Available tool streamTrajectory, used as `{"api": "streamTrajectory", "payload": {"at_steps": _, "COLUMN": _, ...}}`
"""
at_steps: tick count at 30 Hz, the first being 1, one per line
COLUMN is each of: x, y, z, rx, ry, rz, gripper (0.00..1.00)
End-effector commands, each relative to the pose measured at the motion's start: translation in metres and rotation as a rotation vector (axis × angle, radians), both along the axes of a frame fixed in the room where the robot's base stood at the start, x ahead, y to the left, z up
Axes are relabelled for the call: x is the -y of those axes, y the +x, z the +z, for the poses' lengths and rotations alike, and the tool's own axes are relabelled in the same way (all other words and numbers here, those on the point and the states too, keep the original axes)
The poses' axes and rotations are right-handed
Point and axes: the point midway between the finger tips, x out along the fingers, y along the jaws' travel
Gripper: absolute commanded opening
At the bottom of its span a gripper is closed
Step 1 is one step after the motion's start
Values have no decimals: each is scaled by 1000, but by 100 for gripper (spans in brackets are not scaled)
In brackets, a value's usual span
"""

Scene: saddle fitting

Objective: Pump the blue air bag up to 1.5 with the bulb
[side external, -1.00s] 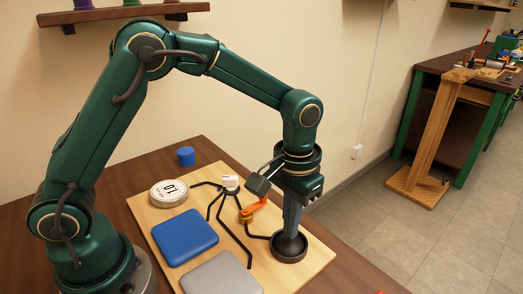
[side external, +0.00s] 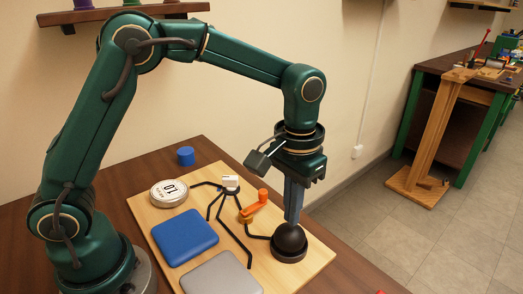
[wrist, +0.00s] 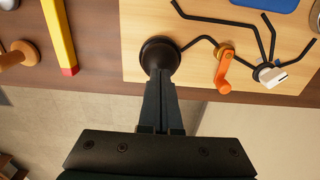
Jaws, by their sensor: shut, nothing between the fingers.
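The black bulb (side external: 289,240) stands on the right of the wooden board and looks round and full. It also shows in the wrist view (wrist: 160,54). My gripper (side external: 293,220) is shut and empty, pointing down at the bulb's top. I cannot tell whether the tips touch it. The blue air bag (side external: 185,237) lies flat on the board. The round white dial (side external: 168,193) is behind it; its figures look like 1.0 or 0.1, too small and turned to be sure. An orange lever (side external: 255,203) is on the tubing between bulb and white block (side external: 230,181).
A grey pad (side external: 222,273) lies in front of the blue bag. Black tubes run across the board (side external: 318,262). A blue cylinder (side external: 185,155) stands behind the board. A yellow bar (wrist: 60,35) and a wooden knob (wrist: 18,53) lie beside it in the wrist view.

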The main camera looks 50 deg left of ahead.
Motion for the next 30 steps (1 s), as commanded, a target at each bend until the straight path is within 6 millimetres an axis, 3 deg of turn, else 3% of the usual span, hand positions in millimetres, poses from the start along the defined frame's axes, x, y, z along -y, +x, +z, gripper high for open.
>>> {"api": "streamTrajectory", "payload": {"at_steps": 13, "x": 0, "y": 0, "z": -2, "rx": 0, "ry": 0, "rz": 0, "gripper": 0}}
{"api": "streamTrajectory", "payload": {"at_steps": 30, "x": 0, "y": 0, "z": -23, "rx": -1, "ry": 0, "rz": 0, "gripper": 0}}
